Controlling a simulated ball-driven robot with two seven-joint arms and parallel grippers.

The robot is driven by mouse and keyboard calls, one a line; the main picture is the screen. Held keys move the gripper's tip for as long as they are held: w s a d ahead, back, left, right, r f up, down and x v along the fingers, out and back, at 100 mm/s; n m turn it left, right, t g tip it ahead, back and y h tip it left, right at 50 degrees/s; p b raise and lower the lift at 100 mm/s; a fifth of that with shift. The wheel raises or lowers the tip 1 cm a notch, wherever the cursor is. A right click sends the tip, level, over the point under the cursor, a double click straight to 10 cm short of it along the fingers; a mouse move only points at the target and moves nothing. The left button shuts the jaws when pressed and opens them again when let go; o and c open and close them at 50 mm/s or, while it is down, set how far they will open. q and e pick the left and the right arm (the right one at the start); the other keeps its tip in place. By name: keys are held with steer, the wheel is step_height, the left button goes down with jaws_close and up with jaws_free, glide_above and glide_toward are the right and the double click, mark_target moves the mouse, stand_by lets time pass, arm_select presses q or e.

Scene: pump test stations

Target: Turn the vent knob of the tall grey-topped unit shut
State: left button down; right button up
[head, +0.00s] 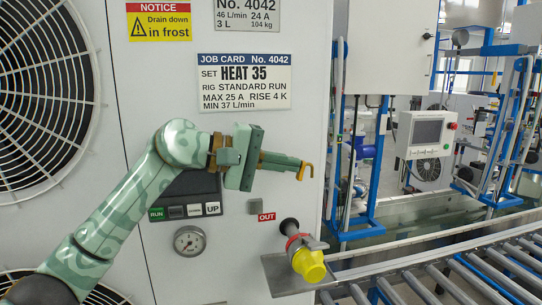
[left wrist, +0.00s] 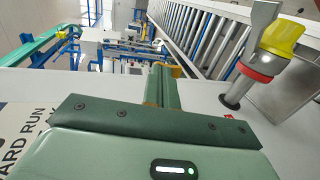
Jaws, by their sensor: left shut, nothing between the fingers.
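A large light-grey unit (head: 225,135) with fan grilles fills the left of the head view; its top is out of the frame. I cannot make out a vent knob on it for certain. Its OUT pipe fitting, with a red ring, grey lever and yellow end (head: 308,264), sticks out low at the right. This fitting also shows at the upper right of the left wrist view (left wrist: 280,40). My left gripper (head: 303,170) is shut and empty in front of the unit, above the fitting and apart from it. My right gripper is not in view.
A dark display panel with RUN and UP buttons (head: 212,209) is partly behind my left arm. A round gauge (head: 189,241) sits below it. A roller conveyor (head: 440,270) runs at the lower right. Blue frames (head: 372,170) and a screen box (head: 426,133) stand behind.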

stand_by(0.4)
arm_select(q)
steer(key=shift+r+y+p, duration=0.2)
steer(key=shift+y+p, duration=0.2)
steer(key=shift+p, duration=0.25)
